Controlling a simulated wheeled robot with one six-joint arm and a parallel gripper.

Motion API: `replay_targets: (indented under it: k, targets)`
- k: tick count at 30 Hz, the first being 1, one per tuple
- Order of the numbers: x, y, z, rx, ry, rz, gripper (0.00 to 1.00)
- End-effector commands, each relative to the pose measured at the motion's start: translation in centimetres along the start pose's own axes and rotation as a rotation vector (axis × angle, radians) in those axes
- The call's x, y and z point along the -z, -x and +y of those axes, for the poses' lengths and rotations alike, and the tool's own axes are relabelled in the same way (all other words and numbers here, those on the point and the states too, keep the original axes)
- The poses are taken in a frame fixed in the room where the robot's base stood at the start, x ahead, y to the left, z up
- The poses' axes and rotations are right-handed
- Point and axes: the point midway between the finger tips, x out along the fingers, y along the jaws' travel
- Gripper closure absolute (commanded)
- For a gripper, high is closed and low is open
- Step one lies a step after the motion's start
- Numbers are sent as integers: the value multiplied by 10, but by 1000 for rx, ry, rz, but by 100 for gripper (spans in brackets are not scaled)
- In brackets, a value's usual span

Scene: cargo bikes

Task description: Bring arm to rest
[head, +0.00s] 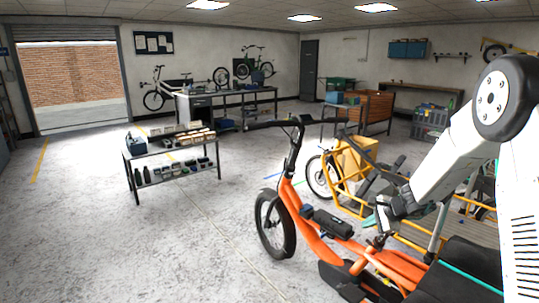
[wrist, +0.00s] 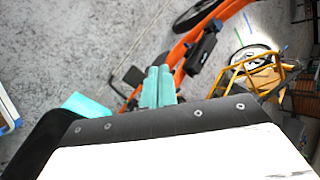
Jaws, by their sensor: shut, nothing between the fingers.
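My white arm reaches in from the right in the head view, and my gripper (head: 376,226) hangs above the frame of an orange cargo bike (head: 322,237). In the wrist view my gripper (wrist: 158,84) shows teal fingers together, with nothing between them. The orange bike (wrist: 182,62) runs beneath and past the fingers in that view. I cannot tell the exact gap between the fingers and the bike.
A yellow-framed cargo bike (head: 337,187) with a box stands just behind the orange bike. A low table (head: 177,150) with parts and bottles stands to the left. Workbenches line the back. The floor at front left is clear.

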Motion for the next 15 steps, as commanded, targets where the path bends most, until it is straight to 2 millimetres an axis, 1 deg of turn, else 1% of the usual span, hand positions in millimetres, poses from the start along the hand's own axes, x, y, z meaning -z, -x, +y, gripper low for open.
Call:
replay_targets:
  k: [1, 2, 3, 5, 6, 8, 9, 11, 12, 14, 15]
  targets:
    - [-23, 16, 5, -30, 76, -41, 100]
    - [-35, 26, 10, -51, 123, -66, 100]
    - [-52, 39, 17, -79, 186, -98, 100]
    - [-78, 62, 29, -126, 285, -145, 100]
    - [-94, 78, 38, -159, 352, -175, 100]
    - [-118, 104, 55, -212, 454, -217, 100]
    - [-133, 122, 67, -249, 519, -241, 100]
    - [-152, 148, 85, -304, 615, -273, 100]
    - [-163, 165, 98, -342, 676, -289, 100]
    - [-177, 190, 118, -396, 762, -309, 100]
    - [-185, 207, 131, -433, 817, -319, 100]
